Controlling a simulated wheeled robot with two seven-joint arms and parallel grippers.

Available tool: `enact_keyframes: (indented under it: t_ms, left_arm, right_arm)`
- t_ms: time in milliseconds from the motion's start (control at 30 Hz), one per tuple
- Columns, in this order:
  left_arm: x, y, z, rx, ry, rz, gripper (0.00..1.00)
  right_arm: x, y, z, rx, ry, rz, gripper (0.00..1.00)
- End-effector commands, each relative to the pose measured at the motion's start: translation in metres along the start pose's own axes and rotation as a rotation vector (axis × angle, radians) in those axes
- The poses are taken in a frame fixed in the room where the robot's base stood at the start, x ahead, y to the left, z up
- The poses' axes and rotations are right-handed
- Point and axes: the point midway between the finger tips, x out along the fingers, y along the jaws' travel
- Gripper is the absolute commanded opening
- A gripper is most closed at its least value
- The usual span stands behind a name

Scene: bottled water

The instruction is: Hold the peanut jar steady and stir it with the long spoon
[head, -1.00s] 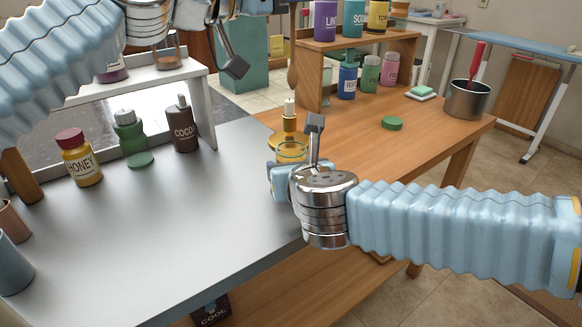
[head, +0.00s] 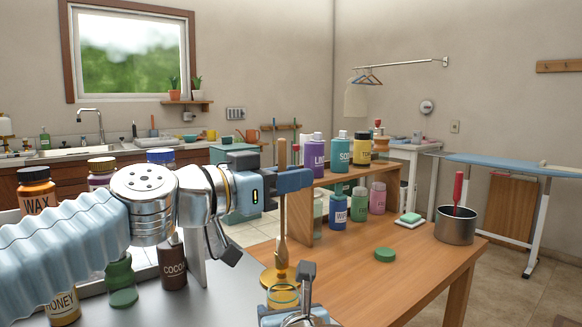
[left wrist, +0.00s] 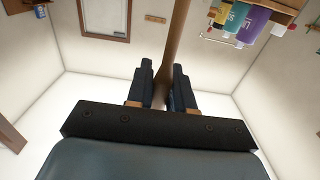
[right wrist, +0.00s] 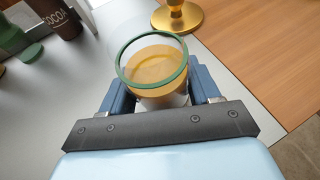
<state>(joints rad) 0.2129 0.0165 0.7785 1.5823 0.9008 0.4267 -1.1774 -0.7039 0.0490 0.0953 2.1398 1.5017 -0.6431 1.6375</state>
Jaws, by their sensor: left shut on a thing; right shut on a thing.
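My left gripper (head: 288,181) is shut on the upper handle of the long wooden spoon (head: 282,222), which hangs nearly upright. The left wrist view shows the handle (left wrist: 178,35) between the fingers. The spoon's lower end overlaps a gold stand in the head view; I cannot tell whether they touch. My right gripper (right wrist: 156,92) is shut around the peanut jar (right wrist: 153,62), a clear jar with a green rim and tan contents. No spoon shows inside it. In the head view only the jar's top (head: 283,295) shows at the bottom edge, with the right gripper mostly cut off.
The gold stand (head: 270,279) is just behind the jar. A cocoa bottle (head: 172,265) and a green bottle (head: 119,275) stand left. A wooden shelf (head: 330,178) with several bottles is behind. A green lid (head: 385,255) and a metal pot (head: 456,227) are right.

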Motion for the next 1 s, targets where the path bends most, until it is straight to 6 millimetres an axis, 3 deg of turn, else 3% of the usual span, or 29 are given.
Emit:
enact_keyframes:
  t_ms: [1000]
  left_arm:
    - [0.000,0.000,0.083,-0.003,-0.002,-0.001,0.00]
  right_arm:
    - [0.000,0.000,0.000,0.000,0.000,0.000,0.35]
